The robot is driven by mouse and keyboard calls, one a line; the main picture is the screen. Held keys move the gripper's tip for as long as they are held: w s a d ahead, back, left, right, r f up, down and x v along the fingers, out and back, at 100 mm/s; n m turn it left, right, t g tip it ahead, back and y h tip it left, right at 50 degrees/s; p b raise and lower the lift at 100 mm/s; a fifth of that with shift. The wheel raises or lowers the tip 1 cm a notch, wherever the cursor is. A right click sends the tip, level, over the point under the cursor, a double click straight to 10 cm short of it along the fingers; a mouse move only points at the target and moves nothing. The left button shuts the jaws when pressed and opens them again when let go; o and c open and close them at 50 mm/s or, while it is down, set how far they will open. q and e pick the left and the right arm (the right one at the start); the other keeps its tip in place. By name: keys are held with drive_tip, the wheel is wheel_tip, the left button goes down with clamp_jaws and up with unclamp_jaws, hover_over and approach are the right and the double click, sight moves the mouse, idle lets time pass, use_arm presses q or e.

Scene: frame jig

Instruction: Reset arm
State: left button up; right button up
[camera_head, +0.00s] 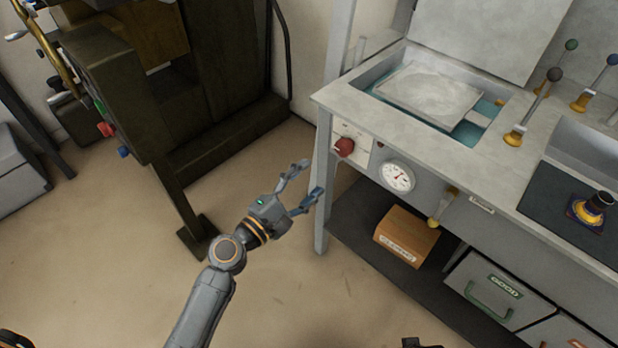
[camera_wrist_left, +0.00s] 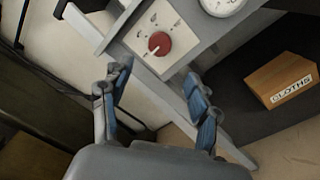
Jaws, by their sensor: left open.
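My left gripper (camera_head: 305,186) is open and empty, held in the air in front of the left front leg of the grey workbench (camera_head: 345,97). Its two fingers are spread apart in the left wrist view (camera_wrist_left: 160,98), with a red knob (camera_wrist_left: 159,43) on the bench's front panel showing beyond them. The red knob also shows in the head view (camera_head: 344,146), above and right of the fingers, apart from them. At the bottom edge of the head view a small dark piece (camera_head: 420,343) shows; I cannot tell whether it is part of my right gripper.
A round gauge (camera_head: 397,177) and levers sit on the bench. A cardboard box labelled cloths (camera_head: 406,236) is on the lower shelf, beside a drawer marked GOOD (camera_head: 499,290). A dark green machine (camera_head: 125,95) stands at left. The floor (camera_head: 110,250) between is clear.

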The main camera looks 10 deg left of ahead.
use_arm(q)
drive_tip(key=s+a+f+m+g+y, duration=0.2)
drive_tip(key=s+f+m+g, duration=0.3)
drive_tip(key=f, duration=0.5)
drive_tip(key=s+a+f+m+g+y, duration=0.2)
drive_tip(key=s+f+m, duration=0.3)
drive_tip(key=s+f, duration=0.3)
drive_tip(key=s+a+f+m+g+y, duration=0.3)
drive_tip(key=s+f+m+g, duration=0.15)
drive_tip(key=f, duration=0.65)
drive_tip(key=s+a+f+m+g+y, duration=0.25)
drive_tip(key=s+a+f+m, duration=0.25)
drive_tip(key=s+a, duration=0.3)
drive_tip(key=s+a+f+p, duration=0.1)
drive_tip(key=s+p, duration=0.7)
drive_tip(key=s, duration=0.1)
drive_tip(key=s+a+f+p, duration=0.1)
drive_tip(key=s+p, duration=0.8)
drive_tip(key=shift+f+y, duration=0.35)
drive_tip(key=shift+y, duration=0.1)
use_arm(e)
drive_tip(key=s+d+f, duration=0.1)
drive_tip(key=s, duration=0.8)
drive_tip(key=s+d+f+g, duration=0.1)
drive_tip(key=s+d, duration=0.1)
drive_tip(key=s, duration=0.7)
drive_tip(key=shift+f+g, duration=0.3)
drive_tip(key=shift+d, duration=0.1)
